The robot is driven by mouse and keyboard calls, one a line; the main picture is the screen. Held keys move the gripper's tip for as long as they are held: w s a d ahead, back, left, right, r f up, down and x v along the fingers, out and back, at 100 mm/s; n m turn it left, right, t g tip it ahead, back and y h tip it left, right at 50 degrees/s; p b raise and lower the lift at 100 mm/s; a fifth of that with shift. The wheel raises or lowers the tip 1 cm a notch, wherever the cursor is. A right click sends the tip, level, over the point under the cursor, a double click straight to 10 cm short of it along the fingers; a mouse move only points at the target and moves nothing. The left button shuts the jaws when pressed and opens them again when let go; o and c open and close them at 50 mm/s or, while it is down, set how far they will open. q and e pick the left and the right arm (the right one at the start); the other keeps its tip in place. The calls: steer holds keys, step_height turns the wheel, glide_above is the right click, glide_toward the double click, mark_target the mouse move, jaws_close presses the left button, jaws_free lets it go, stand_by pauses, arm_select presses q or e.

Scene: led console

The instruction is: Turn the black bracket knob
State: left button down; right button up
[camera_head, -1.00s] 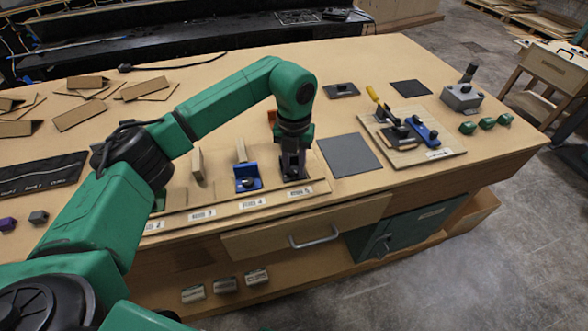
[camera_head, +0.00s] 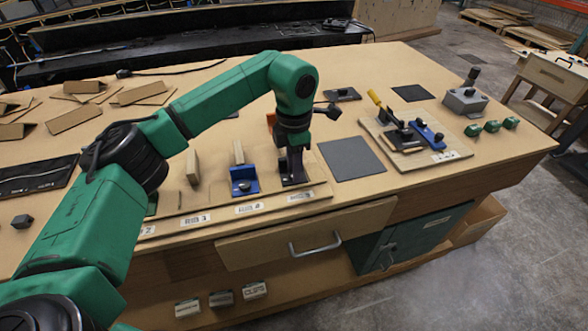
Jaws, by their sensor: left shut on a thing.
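The black bracket (camera_head: 293,184) stands at the right end of the slotted board near the table's front edge. My left gripper (camera_head: 292,176) points down at it, with its jaws shut at the bracket's knob. The fingers hide most of the knob, so I cannot see how far it is turned. A blue bracket (camera_head: 244,180) with a dark knob stands just left of it. My right gripper is not in view.
A dark grey mat (camera_head: 350,158) lies right of the bracket. Beyond it are a board with a black and a blue clamp (camera_head: 428,134), a grey joystick box (camera_head: 465,98) and several green knobs (camera_head: 491,126). A drawer handle (camera_head: 315,244) sticks out below.

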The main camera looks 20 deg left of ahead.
arm_select(q)
steer(key=m, duration=0.4)
steer(key=shift+w+r+b, duration=0.1)
steer(key=shift+r+b, duration=0.15)
steer(key=shift+b, duration=0.1)
steer(key=shift+m, duration=3)
steer(key=c, duration=1)
jaws_free()
steer(key=shift+o, duration=0.5)
steer(key=shift+f, duration=0.1)
steer(key=shift+b, duration=0.3)
step_height(320, 180, up, 8)
steer(key=shift+f+b, duration=0.1)
steer(key=shift+b, duration=0.45)
step_height(320, 180, up, 7)
steer(key=p, duration=0.1)
